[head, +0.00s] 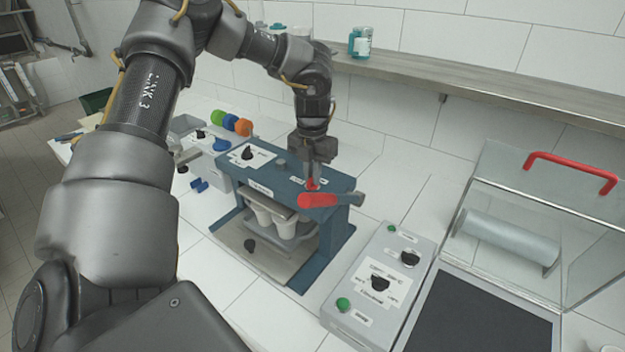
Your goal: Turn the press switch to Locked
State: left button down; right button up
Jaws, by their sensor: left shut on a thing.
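The blue press (335,186) stands on the white tiled counter, with white cups (262,215) under its top. A small red knob (312,185) sits on the press top beside a white label. My left gripper (314,180) points down at it and is shut on it; the fingers partly hide the knob, so its setting cannot be told. A red-handled lever (318,200) lies just in front of the knob at the press edge. A black knob (247,153) sits on a white label on the left of the press top. The label writing is too small to read. My right gripper is not in view.
A grey control box (380,285) with black knobs and green buttons stands right of the press. Beside it is a machine with a clear lid and red handle (570,168). Coloured rolls (231,122) lie behind left. A shelf (450,80) runs along the wall.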

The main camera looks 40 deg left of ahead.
pick_arm(q)
jog(key=n+b, duration=0.6)
jog(key=b, duration=0.2)
jog(key=shift+f, duration=0.2)
jog(key=shift+n+b, duration=0.65)
jog(key=shift+n, duration=0.45)
jog(key=n+b, duration=0.1)
jog(key=n, duration=0.2)
jog(key=shift+r+n+b, duration=0.15)
jog(key=shift+n+b, duration=0.15)
jog(key=shift+b, duration=0.1)
jog(key=shift+r+n+b, duration=0.1)
jog(key=shift+n+b, duration=0.65)
jog(key=shift+n, duration=1.55)
jog(key=c, duration=1.5)
grip_release()
